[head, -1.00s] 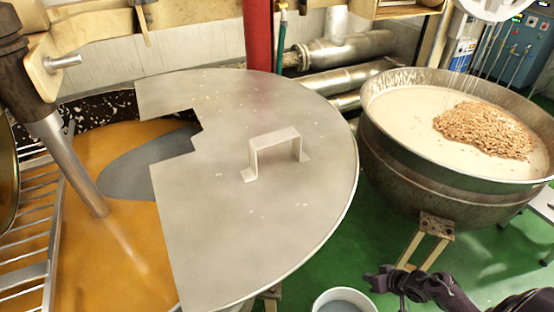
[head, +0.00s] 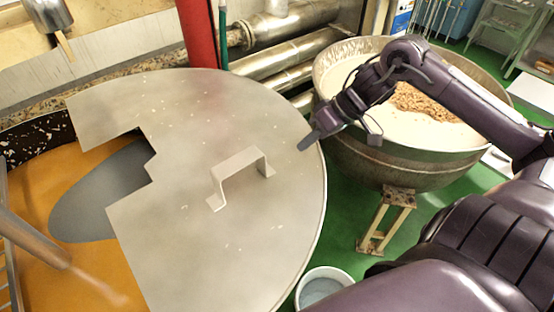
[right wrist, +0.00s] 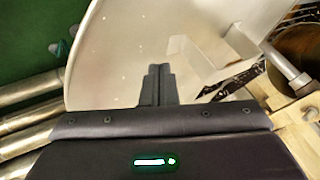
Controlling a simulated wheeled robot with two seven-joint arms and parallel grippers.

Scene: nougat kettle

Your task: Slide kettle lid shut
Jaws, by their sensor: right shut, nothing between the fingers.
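The kettle (head: 35,138) on the left holds an orange mass and is partly covered by a flat grey metal lid (head: 190,105). The lid has a stepped cut-out on its left side, where the kettle's inside shows. A raised strap handle (head: 240,161) stands on the lid. My right gripper (head: 307,142) is shut and empty at the lid's right edge, to the right of the handle and apart from it. In the right wrist view the shut fingers (right wrist: 157,72) show against the lid (right wrist: 120,60), with the handle (right wrist: 195,60) just to their right. My left gripper is not in view.
A second open kettle (head: 410,165) with white mass and a heap of nuts stands on the right, behind my right arm. A white bucket (head: 323,284) sits on the green floor. A red post (head: 197,35) and metal pipes (head: 280,35) stand behind the lid.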

